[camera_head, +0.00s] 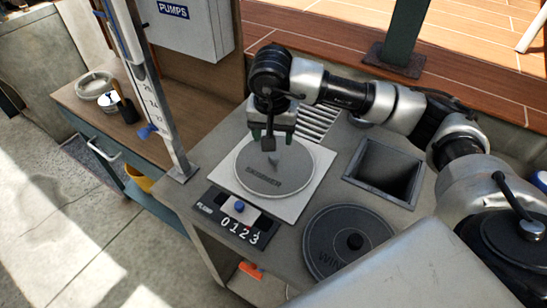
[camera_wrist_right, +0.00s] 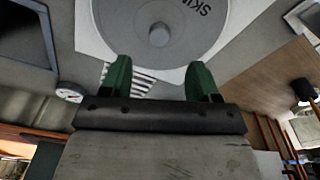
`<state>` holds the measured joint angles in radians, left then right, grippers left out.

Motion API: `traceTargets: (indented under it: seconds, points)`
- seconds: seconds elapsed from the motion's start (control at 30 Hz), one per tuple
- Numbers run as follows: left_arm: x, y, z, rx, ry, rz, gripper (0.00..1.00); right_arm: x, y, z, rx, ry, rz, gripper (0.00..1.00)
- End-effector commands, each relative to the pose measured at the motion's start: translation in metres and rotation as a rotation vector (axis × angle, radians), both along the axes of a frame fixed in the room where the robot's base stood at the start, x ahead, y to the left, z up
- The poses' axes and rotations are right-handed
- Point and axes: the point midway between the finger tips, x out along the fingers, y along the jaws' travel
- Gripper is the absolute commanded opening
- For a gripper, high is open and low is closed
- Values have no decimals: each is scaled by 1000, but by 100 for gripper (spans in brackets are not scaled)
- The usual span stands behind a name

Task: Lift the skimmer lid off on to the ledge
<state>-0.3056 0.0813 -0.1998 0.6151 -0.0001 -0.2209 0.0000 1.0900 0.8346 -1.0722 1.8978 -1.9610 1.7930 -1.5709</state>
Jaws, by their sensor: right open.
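The skimmer lid (camera_head: 262,180) is a round pale grey disc marked SKIMMER. It lies flat in a square white plate (camera_head: 312,190) on the grey counter and has a small grey knob (camera_head: 274,158) in its middle. My right gripper (camera_head: 272,140), with green fingertips, is over the far part of the lid, open and empty. In the right wrist view the lid (camera_wrist_right: 195,45) and its knob (camera_wrist_right: 158,34) lie beyond the two parted fingertips (camera_wrist_right: 160,82). My left gripper is not in view.
A square open well (camera_head: 385,172) is right of the lid. A dark round cover (camera_head: 348,245) lies in front of it. A number panel (camera_head: 237,216) is at the counter's front edge. An upright gauge post (camera_head: 150,90) stands left. Slatted grating (camera_head: 318,122) lies behind.

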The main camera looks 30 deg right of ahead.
Motion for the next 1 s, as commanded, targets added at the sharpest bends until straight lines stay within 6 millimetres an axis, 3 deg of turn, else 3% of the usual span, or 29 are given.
traceTargets:
  seconds: [0.1, 0.23, 0.37, 0.6, 0.9, 1.0]
  points:
    - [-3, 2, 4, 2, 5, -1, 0, 1, -1, -19, 2, 5, -1, 61]
    - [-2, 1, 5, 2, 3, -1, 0, 3, -2, -29, 3, 2, -1, 61]
    - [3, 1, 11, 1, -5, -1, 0, 3, -3, -39, 2, 4, -3, 61]
    - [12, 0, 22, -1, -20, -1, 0, 5, -5, -75, 4, 5, -3, 61]
    - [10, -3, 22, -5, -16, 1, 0, 6, -6, -82, 5, 0, -1, 61]
    - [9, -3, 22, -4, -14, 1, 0, 6, -6, -82, 5, 0, -2, 49]
